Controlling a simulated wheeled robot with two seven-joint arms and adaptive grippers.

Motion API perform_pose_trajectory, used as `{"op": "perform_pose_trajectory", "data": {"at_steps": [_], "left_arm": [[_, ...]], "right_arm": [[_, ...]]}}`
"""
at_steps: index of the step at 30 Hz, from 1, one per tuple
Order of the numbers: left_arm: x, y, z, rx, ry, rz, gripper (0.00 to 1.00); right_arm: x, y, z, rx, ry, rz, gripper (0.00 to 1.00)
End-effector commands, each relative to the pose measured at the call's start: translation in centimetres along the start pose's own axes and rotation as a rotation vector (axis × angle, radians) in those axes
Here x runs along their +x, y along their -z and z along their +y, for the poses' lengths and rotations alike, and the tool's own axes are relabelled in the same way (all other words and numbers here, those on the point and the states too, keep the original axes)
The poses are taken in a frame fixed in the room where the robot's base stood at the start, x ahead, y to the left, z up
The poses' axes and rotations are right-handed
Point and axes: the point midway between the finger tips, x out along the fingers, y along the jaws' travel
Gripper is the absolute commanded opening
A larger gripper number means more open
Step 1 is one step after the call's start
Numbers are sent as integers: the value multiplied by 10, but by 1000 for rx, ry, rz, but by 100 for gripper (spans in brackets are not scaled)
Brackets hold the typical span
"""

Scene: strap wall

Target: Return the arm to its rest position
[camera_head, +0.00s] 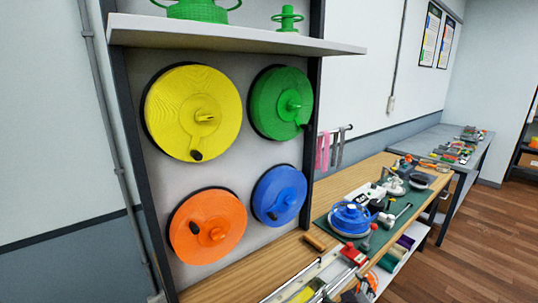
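Neither of my arms nor grippers shows in the head view. In front of me is a wall panel with a yellow disc (175,105) at upper left and a green disc (270,95) at upper right. An orange disc (190,235) is at lower left and a blue disc (290,180) at lower right. Each disc has a raised hub and a small knob or handle.
A shelf (230,37) juts out above the discs with green parts on it. A wooden bench (240,282) runs right, with a green mat (325,224), a blue round device (350,216) and several tools. Wood floor (480,240) is open at right.

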Motion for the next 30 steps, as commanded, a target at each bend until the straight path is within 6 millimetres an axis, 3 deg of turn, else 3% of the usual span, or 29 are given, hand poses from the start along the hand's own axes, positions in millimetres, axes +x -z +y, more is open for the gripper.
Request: {"op": "perform_pose_trajectory", "data": {"at_steps": [6, 12, 27, 30], "left_arm": [[0, 0, 0, 0, 0, 0, 40], [0, 0, 0, 0, 0, 0, 40], [0, 0, 0, 0, 0, 1, 40], [0, 0, 0, 0, 0, 1, 40]], "right_arm": [[-22, -78, -24, 119, 116, -271, 83], [-49, -126, -44, 191, 208, -456, 83], [-100, -184, -72, 273, 346, -704, 83], [-93, -190, -76, 271, 347, -706, 83]]}}
